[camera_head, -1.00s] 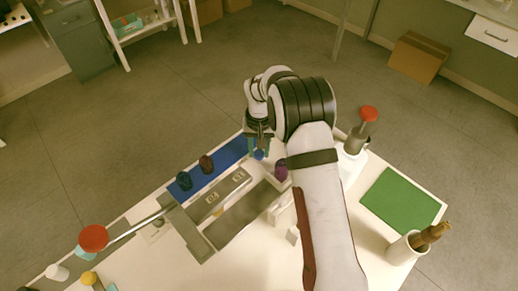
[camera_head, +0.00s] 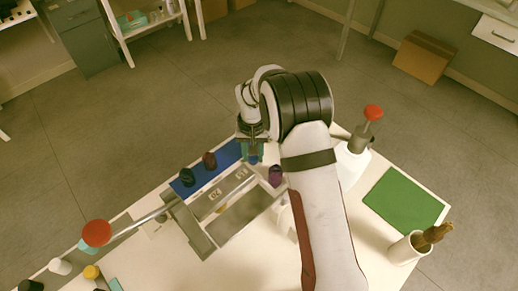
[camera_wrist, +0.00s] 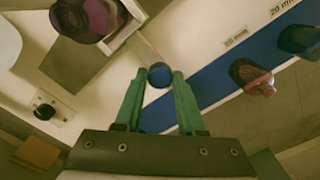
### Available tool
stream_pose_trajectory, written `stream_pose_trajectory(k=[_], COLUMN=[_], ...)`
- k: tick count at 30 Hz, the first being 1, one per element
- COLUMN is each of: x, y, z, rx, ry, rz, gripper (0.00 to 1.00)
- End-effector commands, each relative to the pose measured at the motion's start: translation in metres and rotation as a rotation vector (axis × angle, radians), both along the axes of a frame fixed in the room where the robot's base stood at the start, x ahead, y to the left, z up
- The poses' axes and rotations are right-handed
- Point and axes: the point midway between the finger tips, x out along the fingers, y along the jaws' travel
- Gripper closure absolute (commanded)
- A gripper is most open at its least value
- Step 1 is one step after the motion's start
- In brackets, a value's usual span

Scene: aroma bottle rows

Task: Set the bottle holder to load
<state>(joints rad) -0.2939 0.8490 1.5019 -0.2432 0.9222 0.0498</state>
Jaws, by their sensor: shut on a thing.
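The bottle holder looks like a grey frame (camera_head: 203,243) with a dark recessed panel, on the white table in the head view. Which setting it has I cannot tell. My gripper (camera_head: 253,151) is at its far right end, beside the blue strip. In the wrist view my gripper (camera_wrist: 159,80) is shut on a small round blue-topped bottle (camera_wrist: 160,74) between the green fingertips. Its lower part is hidden. A purple bottle (camera_head: 275,176) stands near the holder's right end and also shows in the wrist view (camera_wrist: 85,17).
Red-topped items (camera_head: 97,233) (camera_head: 373,112) stand left and right. A green mat (camera_head: 403,199) and a white cup (camera_head: 404,248) are at right.

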Motion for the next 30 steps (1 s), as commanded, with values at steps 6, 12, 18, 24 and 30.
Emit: stream_pose_trajectory(k=[6,12,18,24,30], x=[0.001,0.001,0.001,0.001,0.002], y=[0.000,0.000,0.000,0.000,0.000], z=[0.001,0.000,0.000,0.016,0.078], rx=[0.001,0.001,0.000,0.001,0.002], ry=[-0.003,-0.002,-0.001,-0.004,-0.008], rz=[0.000,0.000,0.000,-0.001,0.000], gripper=[1.00,0.31,0.31,0.31,0.31])
